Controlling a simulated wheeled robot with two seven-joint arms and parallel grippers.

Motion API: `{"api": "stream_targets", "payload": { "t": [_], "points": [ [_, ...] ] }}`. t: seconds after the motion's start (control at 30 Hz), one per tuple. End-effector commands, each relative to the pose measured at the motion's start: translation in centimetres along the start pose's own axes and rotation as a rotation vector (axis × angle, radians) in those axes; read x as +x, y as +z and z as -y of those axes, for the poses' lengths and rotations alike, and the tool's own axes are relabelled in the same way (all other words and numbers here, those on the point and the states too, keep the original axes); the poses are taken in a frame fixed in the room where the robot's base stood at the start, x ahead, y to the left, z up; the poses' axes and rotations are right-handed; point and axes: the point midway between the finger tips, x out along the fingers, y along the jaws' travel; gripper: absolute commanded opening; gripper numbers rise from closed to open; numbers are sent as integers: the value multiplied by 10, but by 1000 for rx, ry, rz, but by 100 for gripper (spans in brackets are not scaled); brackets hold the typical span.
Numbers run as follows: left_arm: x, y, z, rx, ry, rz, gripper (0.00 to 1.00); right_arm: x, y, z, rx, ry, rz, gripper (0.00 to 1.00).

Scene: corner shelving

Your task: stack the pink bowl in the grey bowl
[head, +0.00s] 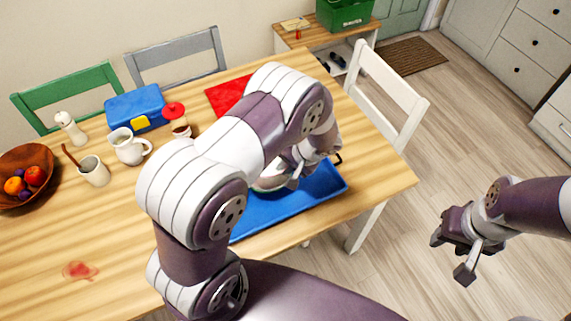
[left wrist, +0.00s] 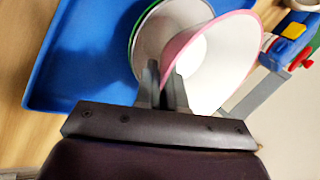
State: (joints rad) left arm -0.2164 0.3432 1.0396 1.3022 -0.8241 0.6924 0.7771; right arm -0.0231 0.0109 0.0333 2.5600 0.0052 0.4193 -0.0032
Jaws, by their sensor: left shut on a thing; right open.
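The pink bowl (left wrist: 228,62) has a pink rim and a white inside. It shows tilted in the left wrist view. My left gripper (left wrist: 168,85) is shut on its rim; in the head view this gripper (head: 298,172) is over the blue tray, mostly behind my own arm. A pale grey bowl (left wrist: 152,45) lies behind the pink bowl, partly covered by it, with a green edge along its left side. I cannot tell whether the two bowls touch. My right gripper (head: 452,256) is open and empty, over the floor right of the table.
The blue tray (head: 325,185) lies at the table's right end. A red mat (head: 228,92), white jug (head: 127,147), cup (head: 94,171), blue box (head: 135,104) and wooden fruit bowl (head: 40,158) stand farther left. The table's front left is mostly clear, with a red stain (head: 80,270).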

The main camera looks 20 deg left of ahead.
Motion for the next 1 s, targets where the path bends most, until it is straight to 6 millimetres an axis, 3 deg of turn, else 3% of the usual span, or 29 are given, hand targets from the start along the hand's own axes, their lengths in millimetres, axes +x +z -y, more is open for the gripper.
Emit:
{"api": "stream_targets", "payload": {
  "t": [0.5,0.6,0.87,1.0],
  "points": [
    [10,0,-5,0,-1,0,0,13,2,0,0,0,0,43],
    [10,0,-5,0,0,0,34,13,2,0,0,0,0,43],
    [10,0,-5,0,-1,0,34,13,2,0,0,0,0,43],
    [-3,0,2,0,-1,0,34,-2,0,0,0,0,0,43]
  ]
}}
